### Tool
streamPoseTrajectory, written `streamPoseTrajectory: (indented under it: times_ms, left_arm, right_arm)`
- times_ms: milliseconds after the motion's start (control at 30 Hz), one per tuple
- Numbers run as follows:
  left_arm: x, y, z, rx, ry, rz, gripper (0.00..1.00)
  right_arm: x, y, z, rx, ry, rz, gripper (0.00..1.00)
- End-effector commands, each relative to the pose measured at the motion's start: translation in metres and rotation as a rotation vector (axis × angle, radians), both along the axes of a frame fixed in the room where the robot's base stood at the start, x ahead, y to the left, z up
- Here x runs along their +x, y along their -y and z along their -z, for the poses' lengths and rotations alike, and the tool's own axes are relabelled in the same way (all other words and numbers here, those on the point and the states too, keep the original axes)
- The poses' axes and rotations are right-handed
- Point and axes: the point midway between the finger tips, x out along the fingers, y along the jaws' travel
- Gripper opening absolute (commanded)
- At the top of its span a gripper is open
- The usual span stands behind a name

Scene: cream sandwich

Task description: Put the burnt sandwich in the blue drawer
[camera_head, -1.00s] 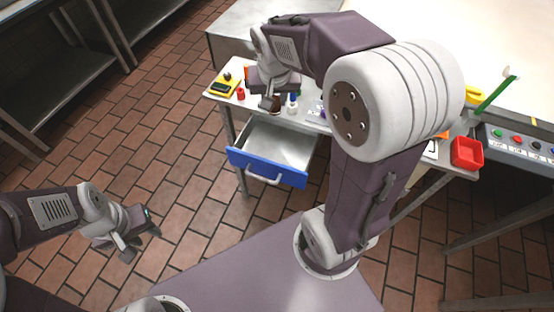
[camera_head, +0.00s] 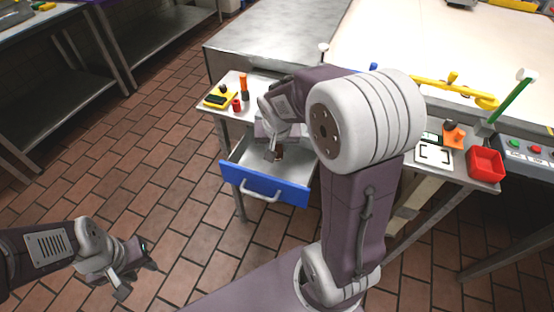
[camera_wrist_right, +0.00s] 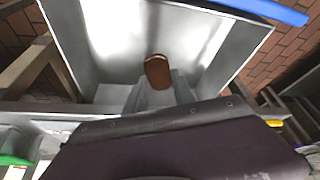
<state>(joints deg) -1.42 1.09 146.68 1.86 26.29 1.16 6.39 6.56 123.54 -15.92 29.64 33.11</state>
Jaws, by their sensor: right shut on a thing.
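The burnt sandwich (camera_wrist_right: 157,72) is a small dark brown piece, held between the fingertips of my right gripper (camera_wrist_right: 160,84). In the head view the sandwich (camera_head: 278,153) shows as a dark patch by the right gripper (camera_head: 271,154), over the open drawer's interior. The drawer has a blue front (camera_head: 264,184) with a light handle and grey metal inside walls; it is pulled out. I cannot tell whether the sandwich touches the drawer floor. My left gripper (camera_head: 136,277) is open and empty, low at the left above the floor, away from the drawer.
A red bin (camera_head: 486,163) and a button panel (camera_head: 526,147) are at the right. Open tiled floor lies left of the drawer.

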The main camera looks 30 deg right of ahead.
Motion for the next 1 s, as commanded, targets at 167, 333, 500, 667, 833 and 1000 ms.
streamPoseTrajectory:
  times_ms: [167, 333, 500, 667, 833, 1000]
  left_arm:
    - [0.0, 0.0, 0.006, 0.0, 0.0, 0.0, 0.36]
    - [0.0, 0.0, 0.018, 0.0, 0.0, 0.0, 0.36]
    - [0.0, 0.0, 0.017, 0.0, 0.0, 0.0, 0.36]
    - [0.0, 0.0, 0.018, 0.0, 0.0, 0.0, 0.36]
    - [0.0, 0.0, 0.02, 0.0, 0.0, 0.0, 0.36]
    - [0.0, 0.0, 0.02, 0.0, 0.0, 0.0, 0.36]
  right_arm:
    - [0.0, 0.0, 0.015, 0.001, -0.002, -0.001, 0.0]
    - [0.0, 0.0, 0.044, 0.001, -0.002, -0.001, 0.0]
    - [0.0, 0.0, 0.045, 0.0, 0.001, 0.0, 0.0]
    - [0.0, 0.0, 0.047, 0.0, 0.001, 0.0, 0.0]
    - [0.0, 0.0, 0.048, 0.0, 0.001, 0.0, 0.52]
    - [0.0, 0.0, 0.048, 0.001, 0.0, 0.0, 0.52]
